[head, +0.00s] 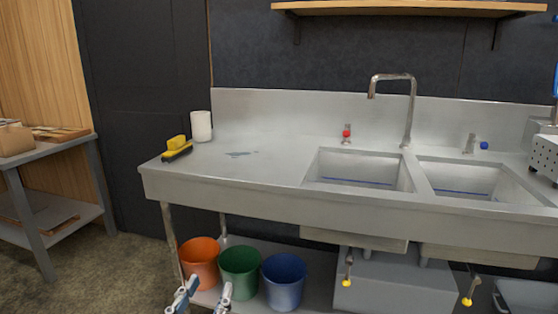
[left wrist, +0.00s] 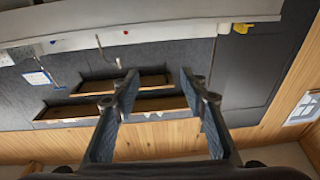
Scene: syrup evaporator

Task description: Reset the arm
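My left gripper (head: 204,292) shows at the bottom edge of the head view, in front of the buckets under the sink counter. Its two fingers stand apart with nothing between them. In the left wrist view my left gripper (left wrist: 159,82) is open and empty, with the wall and wooden shelves behind it. That view looks upside down. The rest of the left arm is out of the head view. My right gripper shows in neither view.
A steel sink counter (head: 240,175) spans the room. On it are a white cylinder (head: 201,126) and a yellow-and-black item (head: 177,148). Orange (head: 199,264), green (head: 239,273) and blue (head: 284,281) buckets stand below. A grey side table (head: 50,150) is at left; floor between is clear.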

